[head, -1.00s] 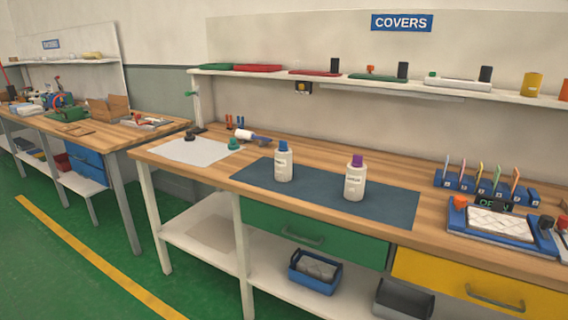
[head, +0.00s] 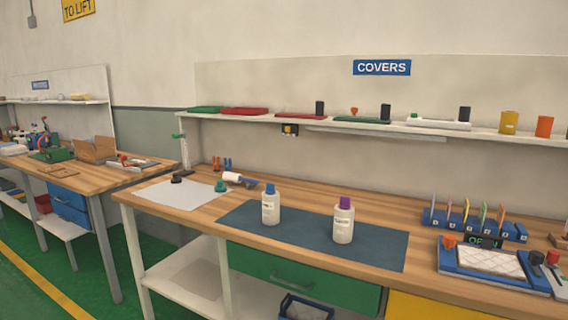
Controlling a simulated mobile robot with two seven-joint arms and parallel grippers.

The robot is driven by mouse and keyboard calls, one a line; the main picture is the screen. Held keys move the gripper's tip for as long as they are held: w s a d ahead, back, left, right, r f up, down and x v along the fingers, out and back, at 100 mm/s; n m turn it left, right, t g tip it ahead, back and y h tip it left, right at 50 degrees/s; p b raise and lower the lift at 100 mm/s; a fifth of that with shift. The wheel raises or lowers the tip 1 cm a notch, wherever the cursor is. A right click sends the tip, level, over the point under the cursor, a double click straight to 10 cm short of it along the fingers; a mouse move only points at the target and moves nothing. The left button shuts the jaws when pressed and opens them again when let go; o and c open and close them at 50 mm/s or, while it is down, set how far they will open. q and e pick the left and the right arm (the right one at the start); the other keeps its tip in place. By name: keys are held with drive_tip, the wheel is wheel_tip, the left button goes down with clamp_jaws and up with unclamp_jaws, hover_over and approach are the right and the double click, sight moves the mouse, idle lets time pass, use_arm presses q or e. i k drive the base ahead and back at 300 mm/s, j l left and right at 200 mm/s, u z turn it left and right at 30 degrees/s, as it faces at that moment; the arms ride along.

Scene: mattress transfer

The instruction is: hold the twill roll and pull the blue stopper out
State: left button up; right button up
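A small white roll (head: 232,177) lies on its side at the back left of the wooden bench. A dark blue piece (head: 250,183) shows at its right end; it is too small to tell whether this is a stopper seated in the roll. A white bottle with a blue cap (head: 271,206) stands upright on the dark blue mat (head: 310,226). A second white bottle with a purple cap (head: 343,221) stands to its right on the same mat. Neither of my grippers is in view.
A teal knob-like piece (head: 220,186) and a dark piece (head: 176,179) sit on or beside the white sheet (head: 183,195). A blue rack (head: 475,225) and a blue-framed tray (head: 490,262) stand at the right. A shelf (head: 420,128) runs above the bench. The front left mat is clear.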

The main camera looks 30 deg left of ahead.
sight(270, 187)
drive_tip(key=j+z, duration=0.5)
drive_tip(key=j, duration=0.2)
drive_tip(key=j+z, duration=0.2)
drive_tip(key=j, duration=0.55)
drive_tip(key=j+z, duration=0.1)
drive_tip(key=j, duration=1.05)
drive_tip(key=k+j+z, duration=0.1)
drive_tip(key=j, duration=1.1)
